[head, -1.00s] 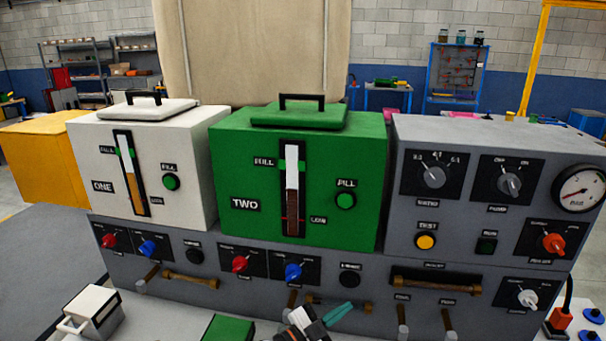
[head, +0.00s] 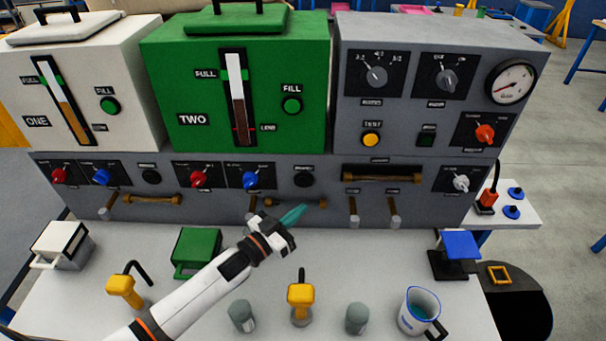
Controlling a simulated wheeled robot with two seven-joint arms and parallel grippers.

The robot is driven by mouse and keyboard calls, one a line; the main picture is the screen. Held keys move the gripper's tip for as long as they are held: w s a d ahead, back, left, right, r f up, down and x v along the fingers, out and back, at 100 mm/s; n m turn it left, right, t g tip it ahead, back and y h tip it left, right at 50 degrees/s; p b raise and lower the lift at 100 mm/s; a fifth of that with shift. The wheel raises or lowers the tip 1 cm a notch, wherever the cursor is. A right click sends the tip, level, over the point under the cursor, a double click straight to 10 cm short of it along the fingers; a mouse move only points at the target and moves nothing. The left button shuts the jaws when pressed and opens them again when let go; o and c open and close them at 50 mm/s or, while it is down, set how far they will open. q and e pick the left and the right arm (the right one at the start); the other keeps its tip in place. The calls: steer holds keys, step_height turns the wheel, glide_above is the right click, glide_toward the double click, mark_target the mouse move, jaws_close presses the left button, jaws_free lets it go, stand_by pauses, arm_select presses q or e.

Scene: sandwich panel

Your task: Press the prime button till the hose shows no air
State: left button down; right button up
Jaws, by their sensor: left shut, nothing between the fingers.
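Two round black buttons sit on the lower grey panel, one below tank ONE (head: 151,177) and one below tank TWO (head: 303,179); their small labels are too blurred to read. Below each is a brown hose-like tube with brass ends, at left (head: 151,199) and in the middle (head: 285,203). Whether air shows inside cannot be told. My left gripper (head: 296,215) is shut and empty. Its teal fingertips point up and right, in front of the middle tube and below the button under tank TWO, and partly hide that tube. My right gripper is not in view.
White tank ONE (head: 130,70) and green tank TWO (head: 180,85) stand above the panel. Red knobs (head: 200,179), blue knobs (head: 250,179) and levers (head: 354,210) stick out nearby.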

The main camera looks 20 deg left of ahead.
arm_select(q)
steer(key=n+p, duration=0.1)
steer(key=n, duration=0.2)
steer(key=s+n+p, duration=0.1)
steer(key=n, duration=0.2)
steer(key=s+n+p, duration=0.1)
steer(key=n, duration=0.1)
steer(key=shift+s+d+f+n+g, duration=0.15)
steer(key=shift+d+f+n+g, duration=0.05)
steer(key=shift+d+n+g, duration=0.2)
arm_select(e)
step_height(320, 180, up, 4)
arm_select(q)
steer(key=shift+a, duration=0.1)
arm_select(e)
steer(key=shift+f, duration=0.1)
arm_select(q)
steer(key=b, duration=0.4)
glide_toward(304, 181)
steer(key=w+d, duration=0.4)
steer(key=shift+w+d, duration=0.15)
steer(key=shift+d, duration=0.25)
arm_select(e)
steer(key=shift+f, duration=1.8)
arm_select(q)
steer(key=shift+w+f, duration=0.1)
steer(key=shift+f, duration=0.05)
steer(key=shift+w+a, duration=0.15)
steer(key=shift+w, duration=0.15)
